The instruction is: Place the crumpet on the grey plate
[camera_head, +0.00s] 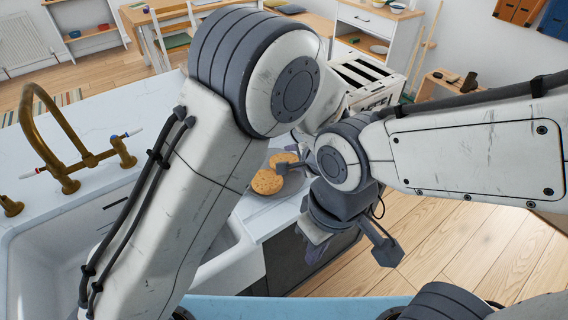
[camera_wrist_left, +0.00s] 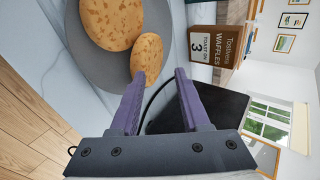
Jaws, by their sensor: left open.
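Two round golden-brown crumpets lie on the grey plate (camera_wrist_left: 93,62) in the left wrist view: one (camera_wrist_left: 110,20) toward the top and one (camera_wrist_left: 147,54) nearer my fingers. In the head view the same crumpets show as a near one (camera_head: 266,182) and a far one (camera_head: 283,159) on the counter. My left gripper (camera_wrist_left: 159,74) is open, its left fingertip close to the nearer crumpet; contact cannot be told. In the head view my arms hide most of it. My right gripper (camera_head: 314,247) hangs lower, right of the plate; its finger gap is unclear.
A brown waffle box (camera_wrist_left: 218,45) stands beside the plate in the left wrist view, with a black surface (camera_wrist_left: 205,110) beyond the right finger. In the head view a white sink (camera_head: 228,260) and brass tap (camera_head: 62,140) lie left. Wooden floor is open at right.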

